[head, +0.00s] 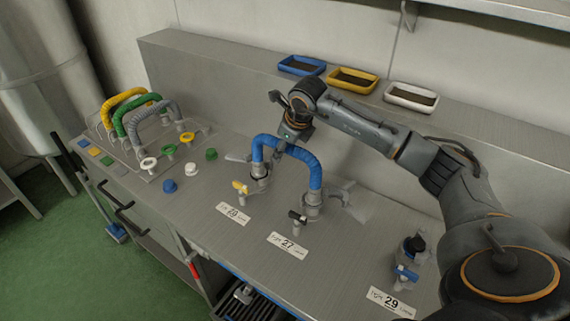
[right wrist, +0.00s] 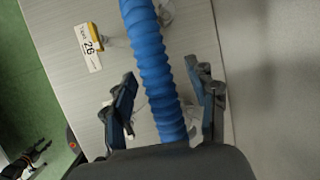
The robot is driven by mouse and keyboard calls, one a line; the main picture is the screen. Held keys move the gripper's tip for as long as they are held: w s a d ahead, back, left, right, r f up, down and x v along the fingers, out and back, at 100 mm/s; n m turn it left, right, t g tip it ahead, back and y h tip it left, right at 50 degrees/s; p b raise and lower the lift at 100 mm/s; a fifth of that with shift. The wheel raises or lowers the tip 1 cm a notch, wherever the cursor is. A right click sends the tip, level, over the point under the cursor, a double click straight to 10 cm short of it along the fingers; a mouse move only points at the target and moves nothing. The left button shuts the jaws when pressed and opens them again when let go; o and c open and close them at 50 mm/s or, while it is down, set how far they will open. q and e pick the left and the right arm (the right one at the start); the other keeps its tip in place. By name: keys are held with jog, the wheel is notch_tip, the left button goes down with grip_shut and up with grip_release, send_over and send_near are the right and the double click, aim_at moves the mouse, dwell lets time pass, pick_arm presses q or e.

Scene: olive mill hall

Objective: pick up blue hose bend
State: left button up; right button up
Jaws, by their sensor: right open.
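The blue hose bend (head: 312,168) arches between two grey couplings on the steel bench, one near the yellow-handled valve (head: 240,187) and one near the black-handled valve (head: 298,217). My right gripper (head: 286,146) is at the top of the arch, pointing down. In the right wrist view the ribbed blue hose bend (right wrist: 147,50) runs between the two open fingers of my right gripper (right wrist: 160,95), with a visible gap on each side. The fingers are apart and hold nothing. In the head view the gripper partly hides the hose's top.
A rack at the left holds yellow, green and grey hoses (head: 122,97). Several caps and rings lie before it, including a blue cap (head: 170,186). Blue, yellow and white trays (head: 411,97) stand on the back ledge. A blue-handled valve (head: 405,273) is at front right.

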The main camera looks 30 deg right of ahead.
grip_shut()
jog(key=shift+r, duration=0.15)
